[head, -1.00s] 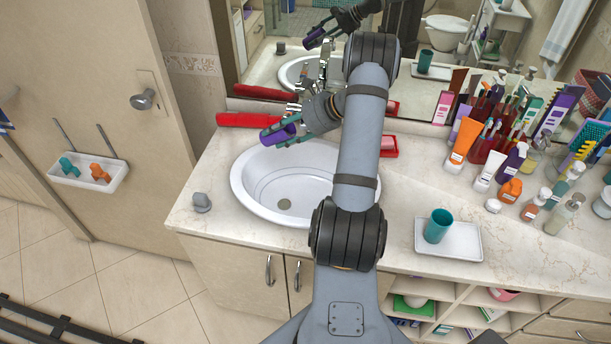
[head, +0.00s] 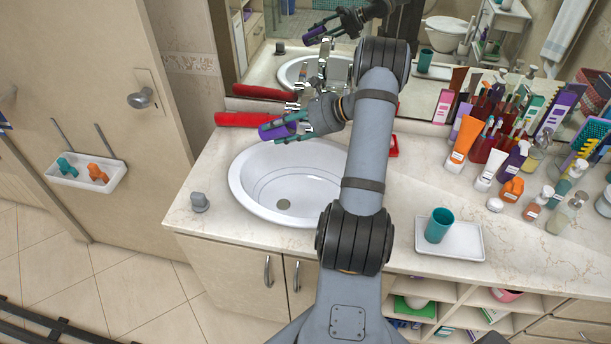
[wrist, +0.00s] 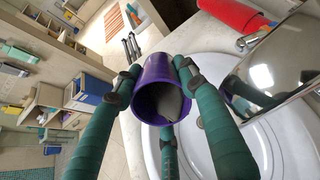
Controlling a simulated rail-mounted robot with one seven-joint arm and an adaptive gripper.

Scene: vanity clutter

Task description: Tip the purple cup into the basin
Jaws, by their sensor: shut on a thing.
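My gripper (head: 292,130) is shut on the purple cup (head: 272,131) above the back left rim of the white basin (head: 238,184). The cup lies nearly on its side in the head view, pointing left. In the wrist view the purple cup (wrist: 161,92) sits between my green fingers, its open mouth toward the camera and something grey inside. The white basin (wrist: 287,130) shows below and to the right of it. The basin's bowl looks empty apart from its drain.
A red rolled item (head: 243,119) lies along the back left of the counter, near the chrome tap (head: 335,70). A teal cup (head: 439,226) stands on a white tray (head: 470,240) at right. Several bottles and tubes crowd the back right. A grey knob (head: 200,202) stands left of the basin.

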